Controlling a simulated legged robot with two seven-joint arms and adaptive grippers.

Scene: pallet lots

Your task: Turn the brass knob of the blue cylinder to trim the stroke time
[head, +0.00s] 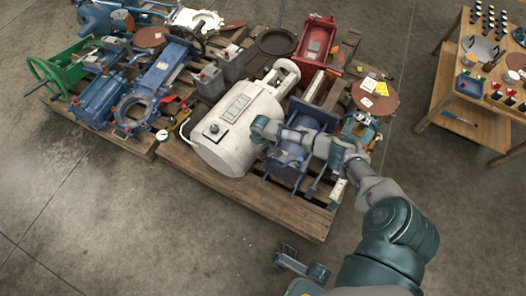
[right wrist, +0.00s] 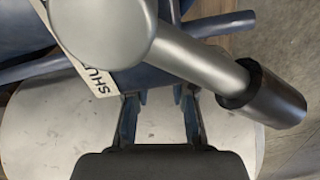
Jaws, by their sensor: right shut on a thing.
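The blue cylinder (head: 290,155) lies on the right-hand pallet, just right of a big white cylinder. I cannot make out its brass knob in either view. My right arm reaches in from the lower right and crosses over the blue cylinder.
In the right wrist view, a grey rod with a black end (right wrist: 262,95) crosses in front. A crowded pallet (head: 130,145) lies left; a wooden table (head: 442,75) stands right. The front floor is mostly clear.

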